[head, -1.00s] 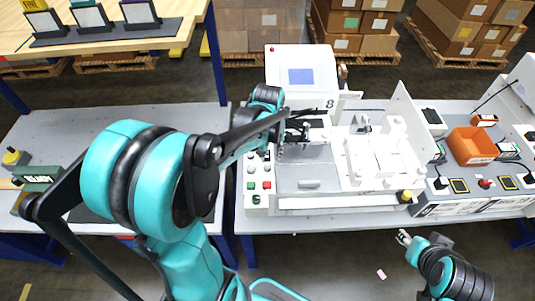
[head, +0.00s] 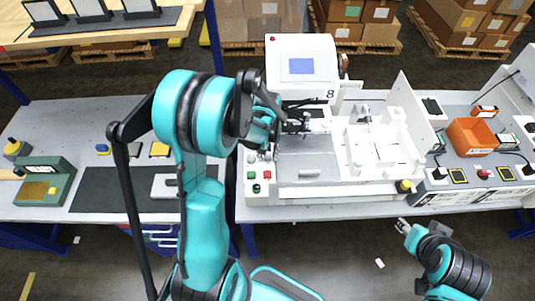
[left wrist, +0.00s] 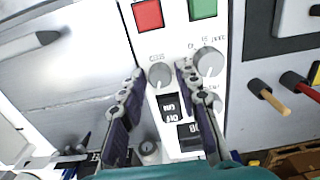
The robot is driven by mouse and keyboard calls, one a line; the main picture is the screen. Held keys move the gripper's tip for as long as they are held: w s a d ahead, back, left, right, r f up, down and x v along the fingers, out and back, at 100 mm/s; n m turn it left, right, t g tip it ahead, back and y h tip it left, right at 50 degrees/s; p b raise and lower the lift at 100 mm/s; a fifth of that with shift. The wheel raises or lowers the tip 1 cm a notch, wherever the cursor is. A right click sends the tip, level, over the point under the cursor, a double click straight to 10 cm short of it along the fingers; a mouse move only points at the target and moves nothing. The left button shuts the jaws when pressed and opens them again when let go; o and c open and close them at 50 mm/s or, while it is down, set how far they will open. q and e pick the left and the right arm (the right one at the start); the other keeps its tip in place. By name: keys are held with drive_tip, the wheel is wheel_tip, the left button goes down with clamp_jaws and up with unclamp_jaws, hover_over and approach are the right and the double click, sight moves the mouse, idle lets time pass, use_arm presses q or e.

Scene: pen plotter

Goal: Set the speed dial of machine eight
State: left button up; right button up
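Machine eight (head: 300,66) is a white plotter with a screen and the number 8. Its left-side control panel (head: 257,197) carries red and green buttons. In the left wrist view, two grey dials show below these buttons: a left dial (left wrist: 160,75) and a larger right dial (left wrist: 209,61). Their small labels are too blurred to read surely. My left gripper (left wrist: 160,71) is open, its fingers either side of the left dial; I cannot tell whether they touch it. The right finger is close to the right dial. My right gripper (head: 403,227) is low, in front of the bench, empty.
Dark rocker switches (left wrist: 168,106) lie below the left dial in the wrist view. White plotter walls (head: 418,112) rise right of the bed. An orange bin (head: 472,137) stands farther right. A green device (head: 45,183) and dark mat (head: 115,191) lie on the left bench.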

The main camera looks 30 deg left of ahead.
use_arm(q)
clamp_jaws()
drive_tip(key=m+b, duration=0.1)
drive_tip(key=m, duration=0.2)
drive_tip(key=shift+m+b, duration=0.4)
drive_tip(key=m+b, duration=0.1)
drive_tip(key=m, duration=0.3)
drive_tip(key=shift+m, duration=0.4)
drive_tip(key=shift+r, duration=0.1)
drive_tip(key=shift+w, duration=0.1)
unclamp_jaws()
